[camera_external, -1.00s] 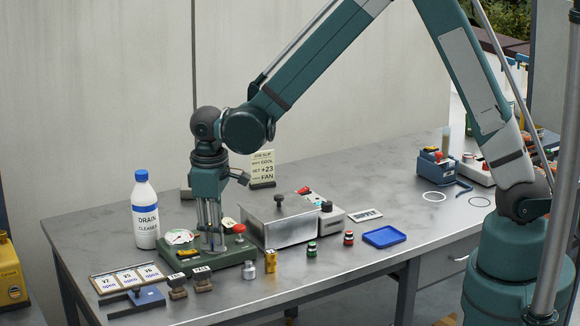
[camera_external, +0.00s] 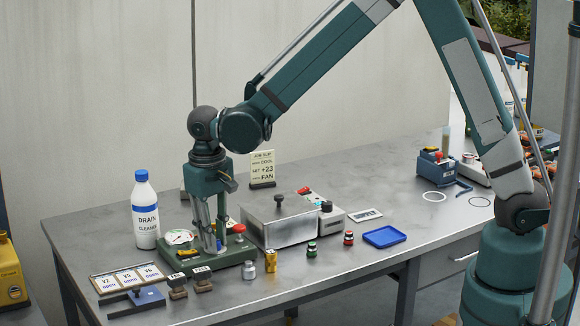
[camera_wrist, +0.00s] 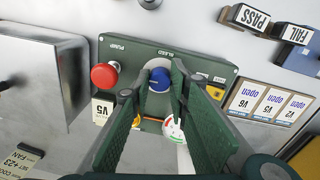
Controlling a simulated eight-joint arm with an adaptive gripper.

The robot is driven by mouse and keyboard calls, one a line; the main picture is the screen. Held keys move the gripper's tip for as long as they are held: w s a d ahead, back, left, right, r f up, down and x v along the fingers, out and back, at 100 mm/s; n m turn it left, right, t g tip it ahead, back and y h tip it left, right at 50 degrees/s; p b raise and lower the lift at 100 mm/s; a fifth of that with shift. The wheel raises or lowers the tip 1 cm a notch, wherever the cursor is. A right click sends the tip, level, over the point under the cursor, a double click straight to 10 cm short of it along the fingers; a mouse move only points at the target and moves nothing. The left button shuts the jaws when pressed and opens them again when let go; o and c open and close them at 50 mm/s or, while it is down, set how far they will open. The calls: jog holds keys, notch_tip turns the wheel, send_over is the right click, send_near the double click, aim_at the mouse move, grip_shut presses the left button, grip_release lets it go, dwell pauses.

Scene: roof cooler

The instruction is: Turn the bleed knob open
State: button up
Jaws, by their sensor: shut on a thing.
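The green bleed panel (camera_external: 190,262) sits on the bench and carries a dial gauge (camera_external: 180,237) and a red pump knob (camera_external: 239,229). The blue bleed knob (camera_wrist: 159,80) is under the BLEED label in the wrist view, between the fingertips of my gripper (camera_wrist: 163,72). My gripper (camera_external: 214,246) points down at the panel and is shut on the knob. A bit of blue shows by the fingertips in the external view. The fingers hide the knob's sides, so its pointer and setting cannot be told.
A drain cleaner bottle (camera_external: 145,212) stands left behind the panel. A metal box (camera_external: 282,222) stands close on the right. A blue tray (camera_external: 384,237) is farther right.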

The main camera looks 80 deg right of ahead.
jog(key=o, duration=0.9)
jog(key=shift+r, duration=0.1)
jog(key=shift+w+a+r, duration=0.1)
jog(key=shift+r, duration=2.9)
jog(key=shift+w+a+r, duration=0.1)
jog(key=shift+r, duration=2.85)
jog(key=shift+s, duration=0.1)
